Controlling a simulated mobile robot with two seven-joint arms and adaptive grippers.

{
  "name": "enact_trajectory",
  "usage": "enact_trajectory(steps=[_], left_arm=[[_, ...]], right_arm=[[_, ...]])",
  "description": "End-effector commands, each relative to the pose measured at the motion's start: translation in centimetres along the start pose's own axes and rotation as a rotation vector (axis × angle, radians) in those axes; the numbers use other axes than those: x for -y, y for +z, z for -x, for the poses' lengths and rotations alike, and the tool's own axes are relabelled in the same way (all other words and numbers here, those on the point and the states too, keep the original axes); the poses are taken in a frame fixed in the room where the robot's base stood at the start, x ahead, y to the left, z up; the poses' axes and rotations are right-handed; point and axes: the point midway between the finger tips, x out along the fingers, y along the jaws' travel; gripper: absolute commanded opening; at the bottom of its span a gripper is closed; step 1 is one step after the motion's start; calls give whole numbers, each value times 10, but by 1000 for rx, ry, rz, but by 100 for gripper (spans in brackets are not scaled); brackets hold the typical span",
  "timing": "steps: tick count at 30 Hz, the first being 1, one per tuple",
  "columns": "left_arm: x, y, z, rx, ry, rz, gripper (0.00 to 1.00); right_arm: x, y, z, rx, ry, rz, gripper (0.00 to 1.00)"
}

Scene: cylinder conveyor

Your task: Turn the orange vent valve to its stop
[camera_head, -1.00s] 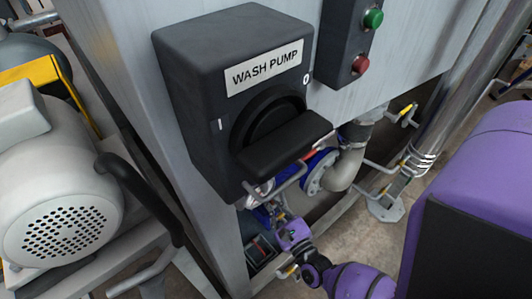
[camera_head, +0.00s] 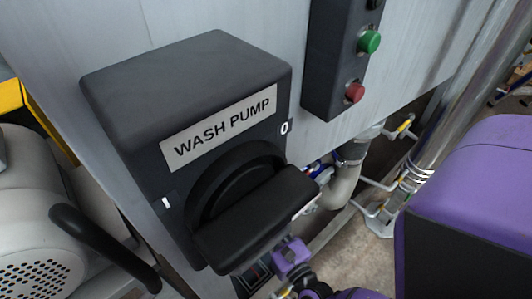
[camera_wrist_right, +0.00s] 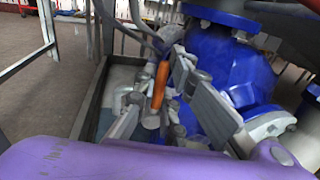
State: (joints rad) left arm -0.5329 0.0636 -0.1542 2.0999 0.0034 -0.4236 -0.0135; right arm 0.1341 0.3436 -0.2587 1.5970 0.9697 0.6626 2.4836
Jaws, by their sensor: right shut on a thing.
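The orange vent valve handle (camera_wrist_right: 160,84) shows in the right wrist view, a slim orange lever in front of a blue pipe body (camera_wrist_right: 218,62). My right gripper (camera_wrist_right: 163,92) is shut on the orange handle, with its grey fingers on either side of it. The fingers hide part of the valve, so its stop cannot be made out. My left gripper is not in view.
The black WASH PUMP switch box (camera_head: 190,80) with its large rotary handle (camera_head: 255,218) stands in front of my right wrist. A control box with green (camera_head: 369,42) and red (camera_head: 355,92) buttons is at its upper right. A grey motor (camera_head: 30,220) is at left.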

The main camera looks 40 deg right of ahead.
Motion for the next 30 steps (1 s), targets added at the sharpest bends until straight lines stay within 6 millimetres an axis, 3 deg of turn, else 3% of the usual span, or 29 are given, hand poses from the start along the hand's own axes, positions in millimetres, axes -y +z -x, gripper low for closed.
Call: enact_trajectory(steps=[8,9,13,23,30], left_arm=[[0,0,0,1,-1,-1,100],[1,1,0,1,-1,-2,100],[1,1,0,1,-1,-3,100],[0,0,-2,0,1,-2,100],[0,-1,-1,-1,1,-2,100]], right_arm=[[0,0,0,-2,-2,-10,0],[0,0,0,-2,-2,-10,12],[0,0,0,-1,-2,-8,29],[0,0,2,-1,-2,-4,30],[1,-1,35,-4,-2,-3,30]])
